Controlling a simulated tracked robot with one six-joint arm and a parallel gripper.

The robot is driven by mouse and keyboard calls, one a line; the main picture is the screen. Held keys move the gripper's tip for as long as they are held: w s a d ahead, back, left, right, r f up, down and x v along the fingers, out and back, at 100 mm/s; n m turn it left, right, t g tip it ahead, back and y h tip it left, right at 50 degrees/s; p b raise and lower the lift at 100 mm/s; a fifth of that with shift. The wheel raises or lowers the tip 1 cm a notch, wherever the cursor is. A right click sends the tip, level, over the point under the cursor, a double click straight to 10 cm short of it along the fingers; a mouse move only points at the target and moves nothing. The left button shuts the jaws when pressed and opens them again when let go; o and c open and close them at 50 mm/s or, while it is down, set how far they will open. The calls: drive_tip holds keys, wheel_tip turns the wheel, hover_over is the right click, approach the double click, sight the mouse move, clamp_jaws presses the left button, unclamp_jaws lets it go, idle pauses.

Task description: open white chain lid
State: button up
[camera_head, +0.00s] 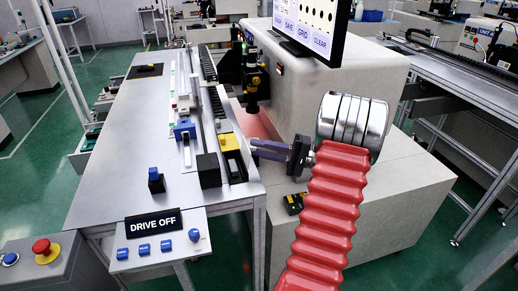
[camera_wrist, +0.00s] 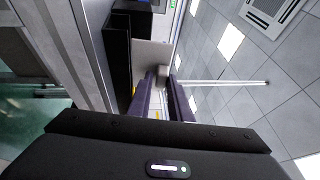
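My gripper (camera_head: 254,147) points left at the right edge of the long bench, beside the yellow-topped block. In the wrist view its two purple fingers (camera_wrist: 160,88) stand apart, with nothing clearly held between them. A long pale rail strip (camera_head: 187,150) runs along the bench, left of the black cable chain (camera_head: 217,102). I cannot tell for sure which white part is the chain lid, or whether it is open or shut.
A yellow-topped block (camera_head: 229,142) and a black block (camera_head: 208,170) stand at the bench's near right. A large grey machine housing (camera_head: 330,85) with a screen (camera_head: 310,25) rises behind my gripper. The bench's left surface (camera_head: 120,130) is mostly clear. A "DRIVE OFF" panel (camera_head: 153,223) is in front.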

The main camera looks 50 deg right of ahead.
drive_tip(key=shift+o, duration=0.6)
drive_tip(key=v, duration=1.4)
